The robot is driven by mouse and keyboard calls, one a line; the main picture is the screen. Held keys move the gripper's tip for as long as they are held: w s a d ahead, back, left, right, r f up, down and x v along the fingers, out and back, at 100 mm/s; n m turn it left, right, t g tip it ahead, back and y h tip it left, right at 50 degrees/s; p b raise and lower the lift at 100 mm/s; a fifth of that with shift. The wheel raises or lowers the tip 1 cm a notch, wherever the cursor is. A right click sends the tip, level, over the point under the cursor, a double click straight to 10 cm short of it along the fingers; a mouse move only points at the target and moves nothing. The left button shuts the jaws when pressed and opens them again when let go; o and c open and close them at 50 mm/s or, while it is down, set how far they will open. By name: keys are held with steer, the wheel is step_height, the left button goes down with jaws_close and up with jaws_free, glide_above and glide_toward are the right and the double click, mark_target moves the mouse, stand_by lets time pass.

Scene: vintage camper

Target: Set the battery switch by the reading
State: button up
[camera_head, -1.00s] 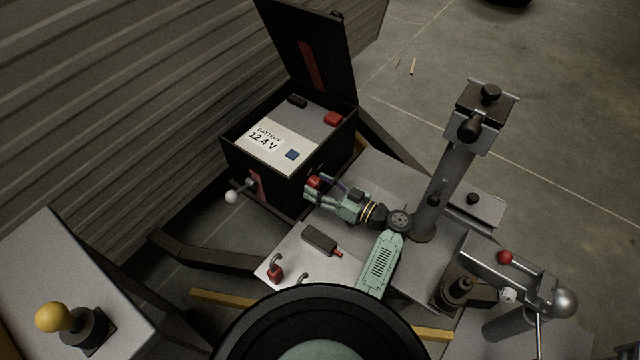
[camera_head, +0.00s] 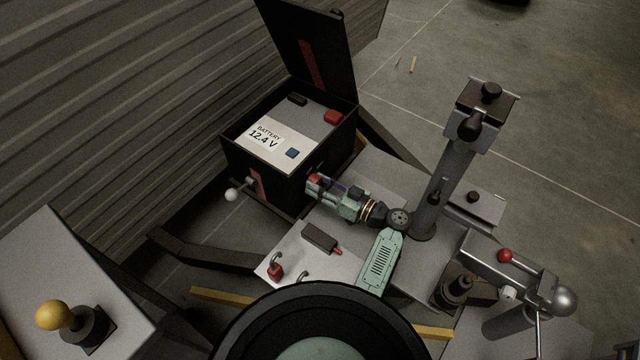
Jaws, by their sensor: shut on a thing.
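The black battery box (camera_head: 258,172) stands open with its lid (camera_head: 310,45) raised. The battery's white label (camera_head: 270,143) reads "BATTERY 12.4 V". A red knob (camera_head: 314,178) is on the right-hand side of the box, and I take it for the battery switch. My gripper (camera_head: 316,184) is at this knob, shut on it. The fingers cover part of the knob, so its setting cannot be read.
A lever with a white ball (camera_head: 232,195) sticks out at the box's left. A dark handheld device (camera_head: 320,237) and a red padlock (camera_head: 275,270) are on the pale plate. A grey post (camera_head: 441,185) rises right of my arm.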

steer(key=shift+m, duration=0.4)
steer(key=shift+f+m+b, duration=0.1)
steer(key=shift+m+b, duration=0.55)
steer(key=shift+m, duration=0.35)
steer(key=m, duration=0.3)
steer(key=shift+m, duration=0.3)
steer(key=m, duration=0.3)
steer(key=shift+m, duration=0.4)
steer(key=shift+m+t+p, duration=0.3)
steer(key=shift+m+t, duration=0.1)
steer(key=shift+m, duration=1.6)
steer(key=o, duration=1.2)
steer(key=shift+c, duration=0.2)
